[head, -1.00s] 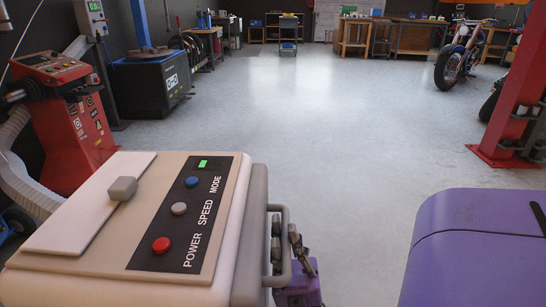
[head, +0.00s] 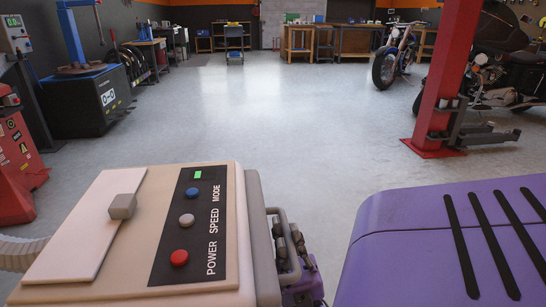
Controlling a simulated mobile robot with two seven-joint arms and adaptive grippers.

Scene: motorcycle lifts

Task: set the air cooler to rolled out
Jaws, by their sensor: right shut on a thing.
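The air cooler (head: 141,280) is a beige box at the lower left. Its top has a dark control panel (head: 198,226) marked POWER, SPEED and MODE, with red, grey and blue buttons and a lit green indicator. A grey handle (head: 275,212) stands off its right side. My right gripper (head: 286,246) is shut on this handle, with its dark fingers at the bar and its purple body below. The cooler's wheels and lower body are hidden. My left gripper is out of view.
A wide stretch of grey floor (head: 255,120) is clear ahead. A red lift post (head: 444,80) stands at the right, near motorcycles. A red machine (head: 18,165) and a black tyre changer (head: 85,100) stand at the left. Workbenches (head: 355,42) line the back.

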